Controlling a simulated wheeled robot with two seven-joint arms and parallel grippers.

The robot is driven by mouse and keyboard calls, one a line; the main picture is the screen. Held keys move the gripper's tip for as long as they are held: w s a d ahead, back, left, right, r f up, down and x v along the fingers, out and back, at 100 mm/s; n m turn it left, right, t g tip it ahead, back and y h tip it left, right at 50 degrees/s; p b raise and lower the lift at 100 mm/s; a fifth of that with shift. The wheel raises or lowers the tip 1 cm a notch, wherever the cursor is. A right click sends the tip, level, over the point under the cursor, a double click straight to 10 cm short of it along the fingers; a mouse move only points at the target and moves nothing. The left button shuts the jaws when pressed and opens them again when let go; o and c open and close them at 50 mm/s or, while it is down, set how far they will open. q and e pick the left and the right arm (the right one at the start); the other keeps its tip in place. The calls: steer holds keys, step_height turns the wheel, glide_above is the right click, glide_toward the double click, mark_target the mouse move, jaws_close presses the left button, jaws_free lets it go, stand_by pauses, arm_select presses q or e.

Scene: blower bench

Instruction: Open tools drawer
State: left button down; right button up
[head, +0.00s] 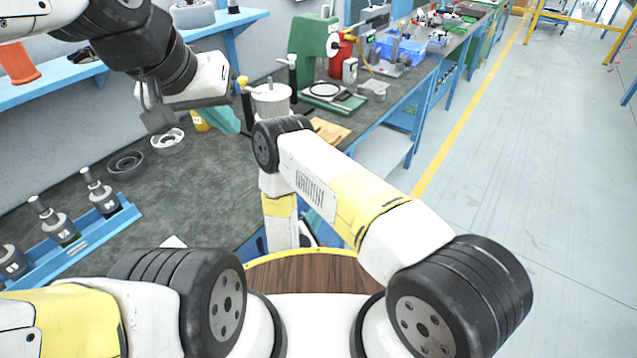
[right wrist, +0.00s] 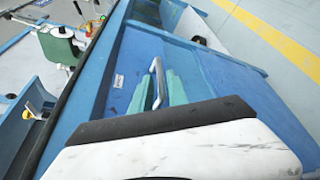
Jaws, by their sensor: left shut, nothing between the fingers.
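A blue panel (right wrist: 190,75), seemingly the drawer front, fills the middle of the right wrist view. A grey metal bar handle (right wrist: 157,82) stands out from it, with green shapes (right wrist: 176,86) close beside it. My left gripper (head: 157,118) is shut and empty above the bench, at the upper left.
The dark bench top (head: 190,195) holds a blue rack (head: 95,232) with several tool holders, dark and light rings (head: 126,165), a metal cylinder (head: 270,100) and a green machine (head: 312,50). A blue shelf (head: 225,25) runs along the wall. The floor (head: 520,150) at right is clear.

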steer(key=x, duration=0.5)
steer(key=shift+s, duration=0.1)
steer(key=shift+c, duration=0.2)
jaws_close()
stand_by(1.1)
